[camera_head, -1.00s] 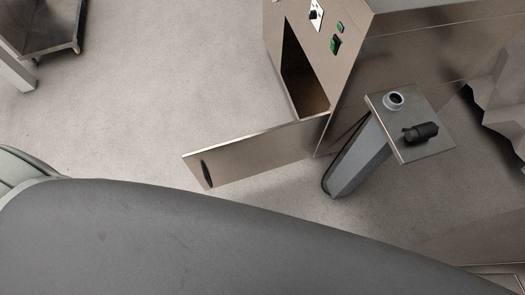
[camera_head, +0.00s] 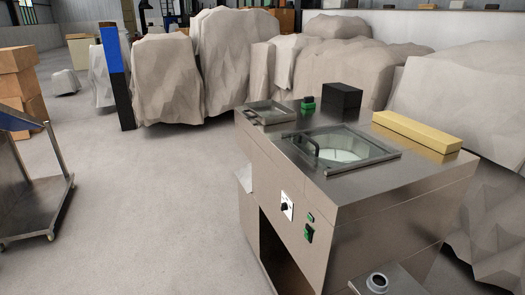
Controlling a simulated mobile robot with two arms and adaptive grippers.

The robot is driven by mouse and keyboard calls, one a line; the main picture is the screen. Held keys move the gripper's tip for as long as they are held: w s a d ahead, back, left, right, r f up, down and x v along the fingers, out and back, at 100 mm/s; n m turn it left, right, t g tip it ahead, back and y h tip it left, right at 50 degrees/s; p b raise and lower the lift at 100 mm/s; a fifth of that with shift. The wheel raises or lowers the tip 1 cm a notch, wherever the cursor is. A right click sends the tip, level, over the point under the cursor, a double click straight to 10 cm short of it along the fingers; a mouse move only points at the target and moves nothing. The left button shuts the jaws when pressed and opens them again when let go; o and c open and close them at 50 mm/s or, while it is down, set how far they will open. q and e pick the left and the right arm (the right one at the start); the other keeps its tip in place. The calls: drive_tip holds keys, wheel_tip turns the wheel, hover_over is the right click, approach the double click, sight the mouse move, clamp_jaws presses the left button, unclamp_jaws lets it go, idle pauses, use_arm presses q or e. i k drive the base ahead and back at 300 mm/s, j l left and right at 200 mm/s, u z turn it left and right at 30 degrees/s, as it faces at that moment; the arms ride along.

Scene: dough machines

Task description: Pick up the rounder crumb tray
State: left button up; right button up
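A steel machine (camera_head: 372,213), which looks like the rounder, stands at the lower right in the head view. Its front has a dark opening (camera_head: 278,255) at the bottom, cut off by the picture's edge. A shallow framed, tray-like part (camera_head: 270,113) sits at the top's far left corner; I cannot tell whether it is the crumb tray. A glass lid (camera_head: 340,149) with a black handle covers a pale round recess in the top. No tray shows clearly inside the opening. Neither of my grippers is in view.
A yellow block (camera_head: 417,131) and a black box (camera_head: 342,100) are on the machine's top. A steel cart (camera_head: 32,200) stands at the left, with stacked boxes (camera_head: 18,85) behind. Covered bulky shapes (camera_head: 237,65) line the back. The floor (camera_head: 150,215) left of the machine is clear.

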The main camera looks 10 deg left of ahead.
sight(267, 113)
drive_tip(key=j+u, duration=0.1)
drive_tip(key=u, duration=1.3)
drive_tip(key=i+j+u, duration=0.15)
drive_tip(key=j, duration=0.35)
drive_tip(key=i+j+u, duration=0.1)
drive_tip(key=i+j, duration=0.15)
drive_tip(key=j, duration=0.25)
drive_tip(key=i+j+u, duration=0.15)
drive_tip(key=j, duration=0.3)
drive_tip(key=i+j+u, duration=0.1)
drive_tip(key=i+j, duration=0.25)
drive_tip(key=i+z, duration=0.25)
drive_tip(key=i, duration=0.2)
drive_tip(key=i+j+z, duration=0.1)
drive_tip(key=i+z, duration=0.2)
drive_tip(key=i+j+z, duration=0.25)
drive_tip(key=i, duration=0.25)
drive_tip(key=i+j+z, duration=0.3)
drive_tip(key=i+l+z, duration=0.25)
drive_tip(key=i+z, duration=0.15)
drive_tip(key=i, duration=0.3)
drive_tip(key=i+z, duration=0.45)
drive_tip(key=i, duration=0.3)
drive_tip(key=i+j+z, duration=0.25)
drive_tip(key=i+z, duration=0.15)
drive_tip(key=i, duration=0.3)
